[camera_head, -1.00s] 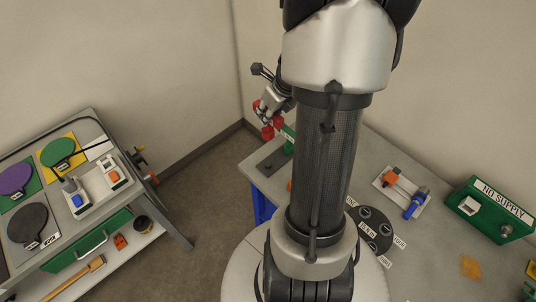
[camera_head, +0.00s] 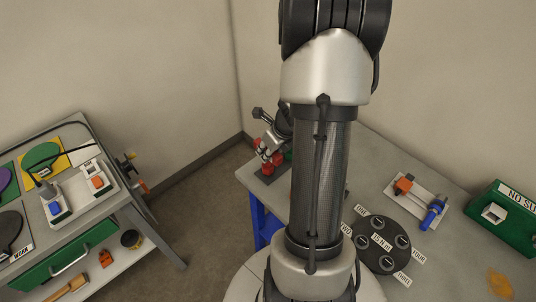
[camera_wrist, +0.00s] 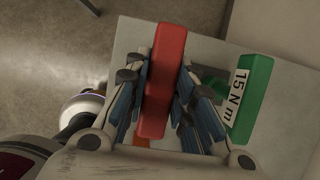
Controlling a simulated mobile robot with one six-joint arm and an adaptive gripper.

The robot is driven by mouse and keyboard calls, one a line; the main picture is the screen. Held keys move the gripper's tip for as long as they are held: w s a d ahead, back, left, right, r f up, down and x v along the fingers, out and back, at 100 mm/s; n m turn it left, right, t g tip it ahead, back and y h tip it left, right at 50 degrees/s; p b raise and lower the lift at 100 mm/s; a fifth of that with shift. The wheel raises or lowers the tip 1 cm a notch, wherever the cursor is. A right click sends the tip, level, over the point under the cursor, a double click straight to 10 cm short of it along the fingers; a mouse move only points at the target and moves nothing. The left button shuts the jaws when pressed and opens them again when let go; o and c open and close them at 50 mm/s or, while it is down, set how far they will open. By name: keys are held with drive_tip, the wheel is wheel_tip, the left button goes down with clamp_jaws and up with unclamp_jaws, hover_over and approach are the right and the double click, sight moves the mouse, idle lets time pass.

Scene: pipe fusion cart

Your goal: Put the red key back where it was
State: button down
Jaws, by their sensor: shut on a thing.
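The red key (camera_wrist: 165,75) is a long red bar between the fingers of my gripper (camera_wrist: 163,85) in the wrist view, and the gripper is shut on it. In the head view the red key (camera_head: 268,165) shows under my gripper (camera_head: 271,150), low at the table's far left corner. To its right in the wrist view lies a green key (camera_wrist: 252,100) with a "15 N m" label, apart from the red one. The red key's lower end and whatever is under it are hidden, so I cannot tell whether it touches anything.
On the table are a dark round disc (camera_head: 381,245) with labelled holes, a white plate (camera_head: 418,200) with orange and blue parts, and a green "NO SUPPLY" box (camera_head: 507,214). A cart with paddles and a green drawer (camera_head: 70,262) stands at left. Floor separates them.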

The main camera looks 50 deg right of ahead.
drive_tip(key=shift+r, duration=0.1)
drive_tip(key=shift+f+b, duration=0.5)
drive_tip(key=shift+f, duration=0.15)
drive_tip(key=c, duration=1.4)
unclamp_jaws()
drive_tip(key=shift+o, duration=0.2)
drive_tip(key=p+v, duration=0.7)
drive_tip(key=v, duration=0.6)
drive_tip(key=shift+r+p, duration=0.15)
drive_tip(key=shift+p, duration=0.25)
drive_tip(key=shift+w+a, duration=0.1)
drive_tip(key=shift+w, duration=0.1)
